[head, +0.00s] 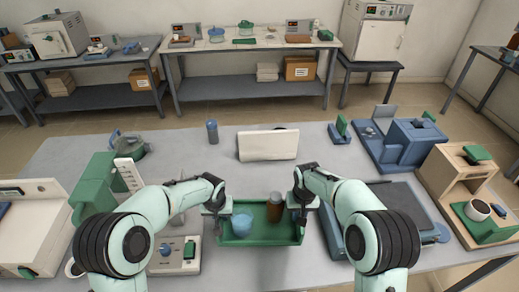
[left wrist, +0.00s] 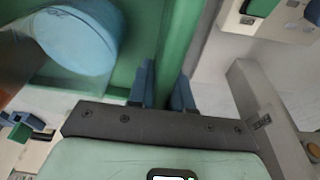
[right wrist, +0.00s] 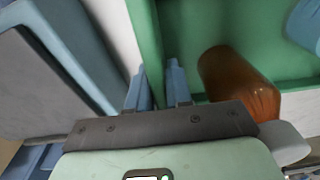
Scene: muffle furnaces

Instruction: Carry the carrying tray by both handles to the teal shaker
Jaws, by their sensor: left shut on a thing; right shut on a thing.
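The green carrying tray (head: 272,239) is in front of me at the near edge of the grey table. It holds a light blue round container (head: 242,223) at its left and a brown bottle (head: 275,207) at its right. My left gripper (head: 221,212) is shut on the tray's left side; in the left wrist view its fingers (left wrist: 163,82) straddle the green rim. My right gripper (head: 304,206) is shut on the right side; its fingers (right wrist: 153,88) straddle the rim there. The handles are mostly hidden by the fingers. I cannot tell which device is the teal shaker.
A white panel (head: 267,146) stands beyond the tray. A white device with a blue knob (head: 175,254) is close at the left, a grey-blue flat unit (head: 338,230) close at the right. Green equipment (head: 97,185) stands farther left. The table between tray and panel is clear.

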